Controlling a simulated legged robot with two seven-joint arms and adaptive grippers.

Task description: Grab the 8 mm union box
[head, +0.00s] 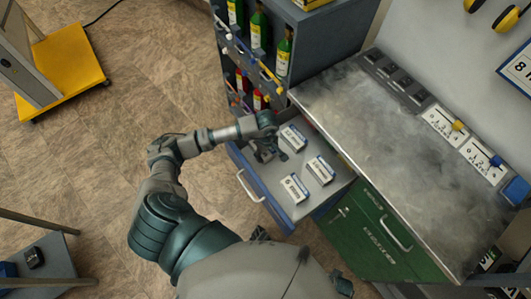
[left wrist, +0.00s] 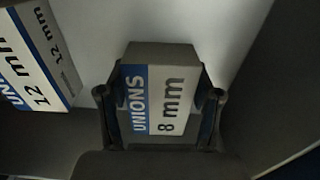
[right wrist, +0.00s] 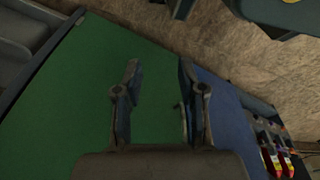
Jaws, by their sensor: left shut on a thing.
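The 8 mm union box (left wrist: 160,98), white and grey with a blue UNIONS band, sits between the fingers of my left gripper (left wrist: 160,93) in the left wrist view. The fingers are shut on its two sides. In the head view my left gripper (head: 268,150) is over the left part of the open drawer and mostly hides what it holds. A 12 mm union box (left wrist: 35,60) lies beside the held box, apart from it. My right gripper (right wrist: 160,85) is open and empty in the right wrist view, facing green and blue surfaces.
The open blue drawer (head: 335,195) also shows three boxes: one close to my left gripper (head: 293,138), one at right (head: 321,169), one in front (head: 294,188). The worktop (head: 370,120) is right of it. A bottle rack (head: 235,60) stands behind.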

